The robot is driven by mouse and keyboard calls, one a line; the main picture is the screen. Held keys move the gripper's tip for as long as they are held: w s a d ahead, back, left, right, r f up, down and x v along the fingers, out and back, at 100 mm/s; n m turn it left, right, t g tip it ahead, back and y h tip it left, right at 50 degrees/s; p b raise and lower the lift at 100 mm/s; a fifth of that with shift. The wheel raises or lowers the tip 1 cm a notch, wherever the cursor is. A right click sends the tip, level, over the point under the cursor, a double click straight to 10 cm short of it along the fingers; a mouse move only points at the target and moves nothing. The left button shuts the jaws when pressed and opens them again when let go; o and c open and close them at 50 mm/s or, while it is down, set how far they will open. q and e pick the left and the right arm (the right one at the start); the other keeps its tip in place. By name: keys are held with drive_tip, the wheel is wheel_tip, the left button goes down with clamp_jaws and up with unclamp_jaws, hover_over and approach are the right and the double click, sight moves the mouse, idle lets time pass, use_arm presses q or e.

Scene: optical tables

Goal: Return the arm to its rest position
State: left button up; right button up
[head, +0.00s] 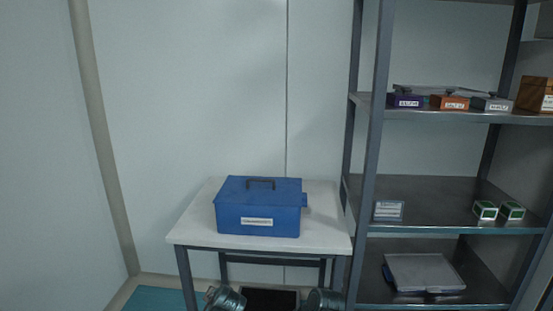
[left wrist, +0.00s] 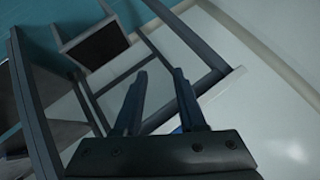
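My left gripper (left wrist: 159,76) shows in the left wrist view. Its two dark fingers stand apart with a clear gap and nothing between them. The gripper itself does not show in the head view; only parts of my two arms show there, at the bottom edge. My right gripper is not in view.
A blue lidded box (head: 258,222) with a black handle stands on a white-topped table (head: 190,237). A grey metal shelf (head: 460,116) on the right holds small labelled boxes, green-and-white boxes (head: 485,210) and a flat grey case (head: 424,273). Pale walls lie behind.

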use_arm(q)
drive_tip(key=s+d+f+g+h, duration=0.1)
drive_tip(key=s+d+f+g, duration=0.2)
drive_tip(key=s, duration=0.4)
drive_tip(key=s+d+f+g+h, duration=0.1)
drive_tip(key=s+d+f+g, duration=0.15)
drive_tip(key=s+d, duration=0.35)
drive_tip(key=s+d+f+g+h, duration=0.1)
drive_tip(key=s+d+g, duration=0.25)
drive_tip(key=s, duration=0.35)
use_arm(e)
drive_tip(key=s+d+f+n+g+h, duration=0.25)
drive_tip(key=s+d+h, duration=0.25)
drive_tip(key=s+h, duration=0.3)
use_arm(q)
wheel_tip(320, 180, up, 15)
drive_tip(key=p, duration=1.6)
drive_tip(key=shift+w+a+r, duration=0.15)
drive_tip(key=shift+a+r, duration=0.05)
drive_tip(key=shift+a, duration=0.1)
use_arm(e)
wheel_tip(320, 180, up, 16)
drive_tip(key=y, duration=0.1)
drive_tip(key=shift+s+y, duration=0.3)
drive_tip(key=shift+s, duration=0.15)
